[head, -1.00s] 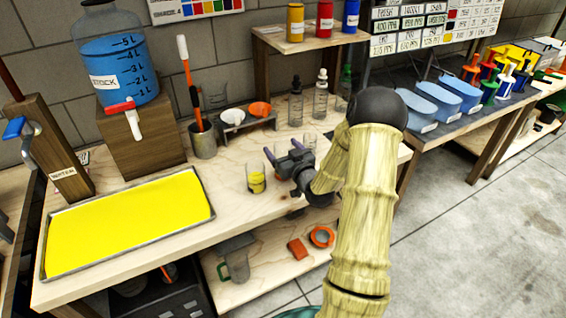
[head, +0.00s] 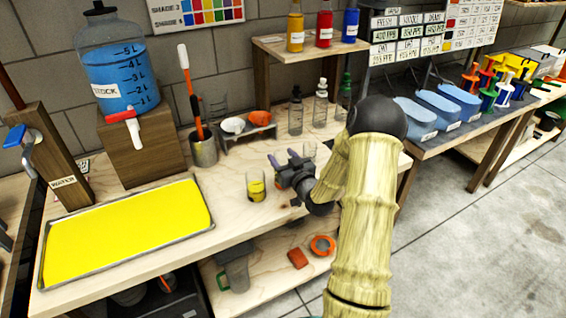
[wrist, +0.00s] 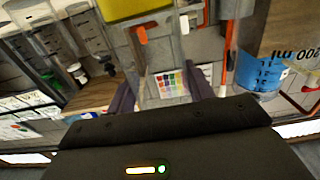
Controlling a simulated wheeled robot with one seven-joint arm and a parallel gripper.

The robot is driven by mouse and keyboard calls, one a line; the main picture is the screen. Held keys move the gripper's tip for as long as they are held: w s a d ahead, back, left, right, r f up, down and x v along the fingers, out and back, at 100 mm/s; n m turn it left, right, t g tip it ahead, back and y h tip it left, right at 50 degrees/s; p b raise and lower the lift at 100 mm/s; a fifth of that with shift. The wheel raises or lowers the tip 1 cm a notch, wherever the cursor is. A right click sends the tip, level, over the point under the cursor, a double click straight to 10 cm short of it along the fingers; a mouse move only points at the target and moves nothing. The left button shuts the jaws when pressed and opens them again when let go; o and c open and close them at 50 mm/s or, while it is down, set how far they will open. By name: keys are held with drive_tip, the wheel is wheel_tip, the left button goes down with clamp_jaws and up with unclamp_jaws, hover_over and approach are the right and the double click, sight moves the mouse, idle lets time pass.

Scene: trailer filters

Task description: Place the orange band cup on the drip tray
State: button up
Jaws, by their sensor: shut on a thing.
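My gripper (head: 281,157) is over the workbench, its two dark fingers apart and pointing up and left. I cannot make out an orange band on either. A shallow metal tray filled with yellow (head: 130,228) lies at the bench's left; I cannot tell which thing is the drip tray.
A blue stock dispenser (head: 115,75) stands on a wooden block, near a metal pot (head: 203,151) with an orange stick. A small rack holds a white bowl (head: 233,125) and an orange bowl (head: 259,117). Dropper bottles (head: 320,105) stand behind. Bare bench lies between tray and cup.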

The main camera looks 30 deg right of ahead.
drive_tip(key=shift+r, duration=0.15)
wheel_tip(320, 180, up, 10)
idle(0.9)
idle(0.7)
